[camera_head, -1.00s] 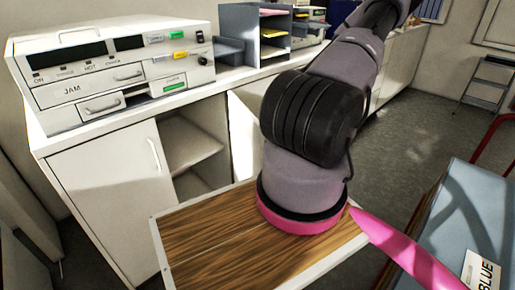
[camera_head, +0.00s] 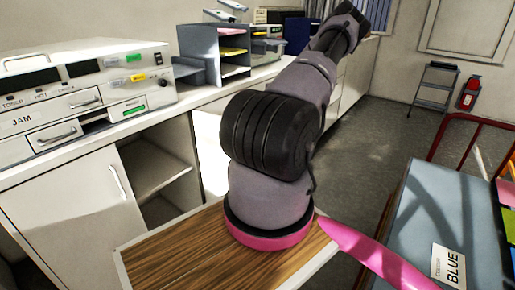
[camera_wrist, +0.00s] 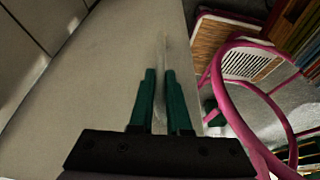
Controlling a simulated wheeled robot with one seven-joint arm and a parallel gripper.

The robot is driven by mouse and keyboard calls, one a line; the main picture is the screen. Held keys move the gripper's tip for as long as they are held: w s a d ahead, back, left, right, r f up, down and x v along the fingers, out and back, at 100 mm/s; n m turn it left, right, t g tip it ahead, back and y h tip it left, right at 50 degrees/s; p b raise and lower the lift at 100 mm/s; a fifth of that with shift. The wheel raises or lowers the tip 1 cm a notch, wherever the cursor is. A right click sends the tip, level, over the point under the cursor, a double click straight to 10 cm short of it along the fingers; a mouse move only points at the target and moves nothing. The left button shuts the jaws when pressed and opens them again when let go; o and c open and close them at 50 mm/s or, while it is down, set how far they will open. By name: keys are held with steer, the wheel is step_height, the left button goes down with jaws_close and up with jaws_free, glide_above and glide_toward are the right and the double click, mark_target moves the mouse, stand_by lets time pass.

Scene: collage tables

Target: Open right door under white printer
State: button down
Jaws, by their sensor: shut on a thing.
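The white printer (camera_head: 112,88) sits on the counter at the left in the head view. Below it, the left door (camera_head: 75,205) is shut, with a curved bar handle. The right door (camera_head: 210,150) stands swung out, baring the shelves (camera_head: 155,170), and my arm partly hides it. In the wrist view the door's pale face (camera_wrist: 105,75) fills the middle. My gripper (camera_wrist: 160,75) is shut on a thin pale bar there, seemingly the right door's handle. The head view does not show my gripper, hidden behind my arm.
A grey paper organizer (camera_head: 200,48) stands on the counter right of the printer. A blue-topped cart (camera_head: 420,215) with red rails is at the right. A step stool (camera_head: 433,88) and a fire extinguisher (camera_head: 469,92) stand by the far wall. The floor between is clear.

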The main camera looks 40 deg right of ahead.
stand_by(0.3)
steer(key=c, duration=0.9)
jaws_free()
steer(key=shift+w, duration=0.1)
steer(key=v, duration=1)
steer(key=shift+d+r, duration=0.1)
steer(key=shift+r, duration=0.25)
